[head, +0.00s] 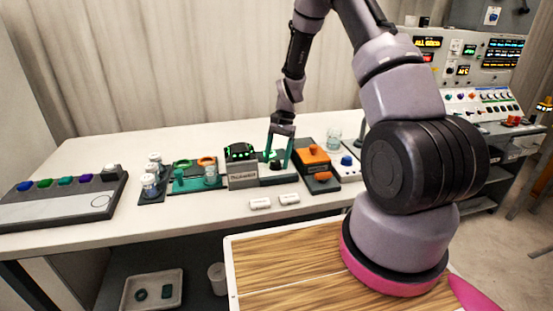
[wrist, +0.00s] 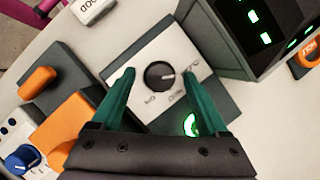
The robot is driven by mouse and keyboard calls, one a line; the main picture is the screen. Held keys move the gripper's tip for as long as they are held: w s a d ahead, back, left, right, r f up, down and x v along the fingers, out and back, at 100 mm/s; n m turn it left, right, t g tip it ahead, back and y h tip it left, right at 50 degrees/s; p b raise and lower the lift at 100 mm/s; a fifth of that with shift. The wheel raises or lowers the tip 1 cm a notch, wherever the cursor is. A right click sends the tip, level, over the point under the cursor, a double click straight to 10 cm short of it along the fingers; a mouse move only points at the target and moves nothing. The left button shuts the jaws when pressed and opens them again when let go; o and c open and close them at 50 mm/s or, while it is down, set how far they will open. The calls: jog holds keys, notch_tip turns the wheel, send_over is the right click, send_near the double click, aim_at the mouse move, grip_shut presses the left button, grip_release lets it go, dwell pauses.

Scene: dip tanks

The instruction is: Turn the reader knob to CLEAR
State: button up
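The reader knob (wrist: 160,75) is a round black dial on a white plate (wrist: 140,60) set in a dark grey base. A pale mark on the knob points right in the wrist view. Small labels sit around it on its right and lower sides, too small to read surely. My gripper (wrist: 158,70) has green fingers, spread open, one on each side of the knob with gaps between. In the head view my gripper (head: 279,160) points down over the knob base. The reader box (head: 241,153) with green lit display stands just left of it; it also shows in the wrist view (wrist: 255,35).
An orange-topped unit (head: 314,154) stands close on the right. Two white tags (head: 260,203) lie in front, one legible as GOOD in the wrist view (wrist: 93,10). A green tray with rings (head: 195,177) is at left. The table's back is clear.

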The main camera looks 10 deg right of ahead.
jog(key=v, duration=1)
jog(key=shift+d+r, duration=0.15)
jog(key=shift+r, duration=0.2)
jog(key=shift+w, duration=0.1)
jog(key=s+d+r+n+t, duration=0.15)
jog(key=s+r, duration=0.35)
jog(key=r, duration=0.6)
jog(key=s+r+n+t, duration=0.1)
jog(key=s+r+t, duration=0.3)
jog(key=r, duration=0.7)
jog(key=s+r+n+t, duration=0.1)
jog(key=s+r, duration=0.3)
jog(key=s, duration=0.4)
jog(key=s+r+n+t+h, duration=0.1)
jog(key=s+r+t, duration=0.3)
jog(key=s, duration=0.5)
jog(key=shift+d, duration=0.4)
